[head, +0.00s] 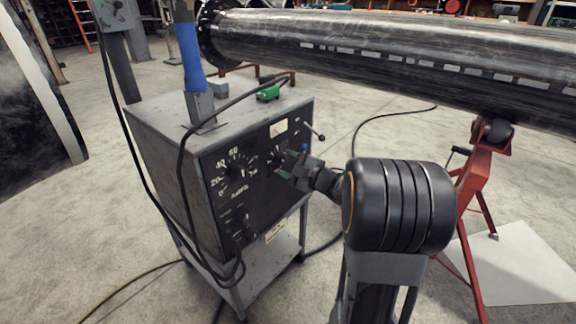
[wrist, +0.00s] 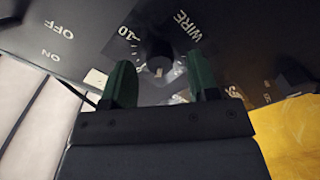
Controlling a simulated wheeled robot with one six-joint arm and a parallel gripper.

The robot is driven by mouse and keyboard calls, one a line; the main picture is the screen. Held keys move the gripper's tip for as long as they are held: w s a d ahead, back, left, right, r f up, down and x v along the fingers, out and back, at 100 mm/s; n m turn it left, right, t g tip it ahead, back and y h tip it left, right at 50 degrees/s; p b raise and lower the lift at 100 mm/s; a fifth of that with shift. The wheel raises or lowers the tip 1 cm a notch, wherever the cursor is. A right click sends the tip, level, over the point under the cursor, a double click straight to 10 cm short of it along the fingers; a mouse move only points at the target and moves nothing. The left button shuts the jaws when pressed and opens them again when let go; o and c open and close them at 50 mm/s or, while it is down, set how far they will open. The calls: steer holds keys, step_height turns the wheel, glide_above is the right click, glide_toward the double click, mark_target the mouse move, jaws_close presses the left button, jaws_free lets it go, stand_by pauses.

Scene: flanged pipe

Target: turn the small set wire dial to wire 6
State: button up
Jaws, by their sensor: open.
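The small set wire dial (wrist: 160,52) is a dark round knob on the black panel, with a pale mark at its lower side in the wrist view. The lettering WIRE and a 10 are printed beside it; the other numbers around it are hidden or too blurred to read. My gripper (wrist: 159,68) is open, with one green finger on each side of the dial. I cannot tell whether either finger touches it. In the head view my gripper (head: 290,166) is at the right part of the panel and covers much of the dial there.
The grey welder box (head: 150,150) stands on a wheeled cart. Its larger numbered dial (head: 236,172) is left of my gripper. A lever (head: 315,132) sticks out at upper right. Black cables (head: 182,165) hang over the front. A pipe (head: 400,50) and red stand (head: 478,180) are on the right.

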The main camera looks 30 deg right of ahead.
steer(key=shift+w+a, duration=0.1)
steer(key=shift+w, duration=0.1)
steer(key=shift+c, duration=0.4)
steer(key=c, duration=0.8)
steer(key=shift+c, duration=0.2)
steer(key=shift+r+m+p, duration=0.1)
steer(key=shift+m+p, duration=0.2)
steer(key=shift+p, duration=0.05)
steer(key=m+p, duration=0.2)
steer(key=p, duration=0.1)
steer(key=shift+r+m, duration=0.1)
steer(key=shift+m, duration=0.3)
steer(key=shift+m+p, duration=1.95)
steer(key=shift+m, duration=0.25)
steer(key=shift+f, duration=0.25)
